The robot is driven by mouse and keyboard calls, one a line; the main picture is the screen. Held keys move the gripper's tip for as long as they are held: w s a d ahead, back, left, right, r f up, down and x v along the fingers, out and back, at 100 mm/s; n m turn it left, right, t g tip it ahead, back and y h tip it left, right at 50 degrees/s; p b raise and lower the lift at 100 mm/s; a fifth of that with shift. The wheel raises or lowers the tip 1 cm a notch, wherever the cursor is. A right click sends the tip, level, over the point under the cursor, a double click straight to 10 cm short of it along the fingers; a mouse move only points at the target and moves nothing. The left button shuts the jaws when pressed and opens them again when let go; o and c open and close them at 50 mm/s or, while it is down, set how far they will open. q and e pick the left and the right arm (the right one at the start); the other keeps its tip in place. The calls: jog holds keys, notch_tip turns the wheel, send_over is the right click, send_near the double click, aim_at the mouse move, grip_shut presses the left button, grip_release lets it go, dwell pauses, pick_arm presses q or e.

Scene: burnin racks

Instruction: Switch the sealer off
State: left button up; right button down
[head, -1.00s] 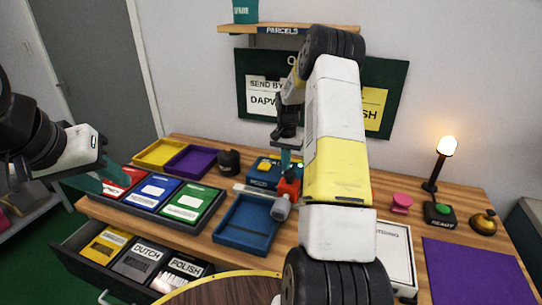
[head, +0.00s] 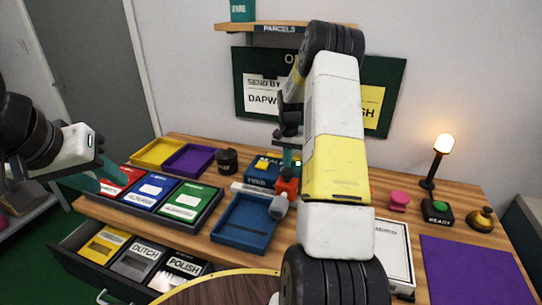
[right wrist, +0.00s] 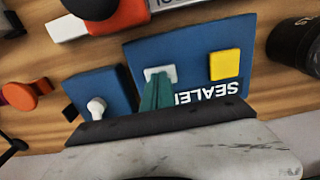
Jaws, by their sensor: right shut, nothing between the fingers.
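The sealer is a blue box (head: 258,177) on the table, partly hidden behind my right arm in the head view. In the right wrist view the sealer (right wrist: 195,50) shows a yellow button (right wrist: 225,65), a white plate and a SEALER label, upside down. My right gripper (right wrist: 156,82) is shut and empty, its green fingertips at the white plate and covering part of it. Whether they touch it, and the switch's position, I cannot tell. My left gripper (head: 100,178) is open and empty above the left end of the table, by the red box.
A smaller blue box with a white knob (right wrist: 97,107) is beside the sealer. A dark round container (head: 228,161) stands on its other side. A blue tray (head: 226,241) lies in front. A lit lamp (head: 444,144) and green button (head: 440,206) stand at the right. A drawer below is open.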

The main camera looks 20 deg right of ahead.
jog(key=shift+r, duration=0.1)
notch_tip(320, 180, up, 14)
jog(key=s+d, duration=0.1)
jog(key=shift+d, duration=0.3)
jog(key=shift+s+f, duration=0.15)
jog(key=shift+f, duration=0.05)
